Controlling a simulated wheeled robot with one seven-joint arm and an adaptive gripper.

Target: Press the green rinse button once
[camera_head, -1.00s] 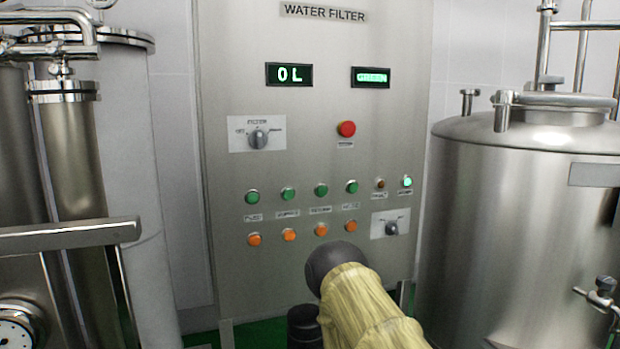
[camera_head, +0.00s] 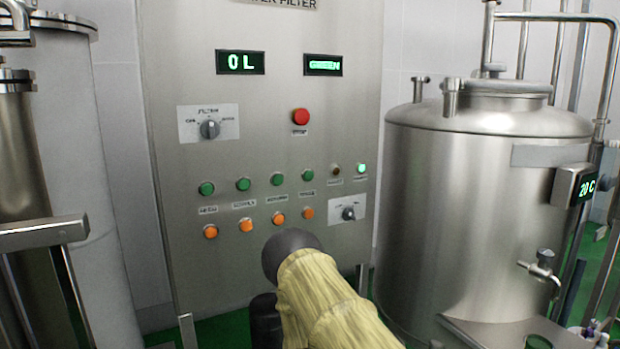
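The steel water filter panel (camera_head: 260,95) faces me in the head view. It has a row of green buttons: the first (camera_head: 207,188), second (camera_head: 243,184), third (camera_head: 277,179) and fourth (camera_head: 307,175). Small labels sit below them, too blurred to tell surely which one is rinse. Orange buttons (camera_head: 246,225) form a row underneath. My arm, in a yellow sleeve with a dark rounded joint, rises from the bottom centre, below the orange row. My gripper is not visible, and no contact with any button shows.
A red button (camera_head: 300,116), a filter selector knob (camera_head: 210,129) and a lower knob (camera_head: 348,213) are on the panel. Displays read 0 L (camera_head: 240,62) and apparently GREEN (camera_head: 322,65). A steel tank (camera_head: 470,200) stands right; steel cylinders (camera_head: 25,150) stand left.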

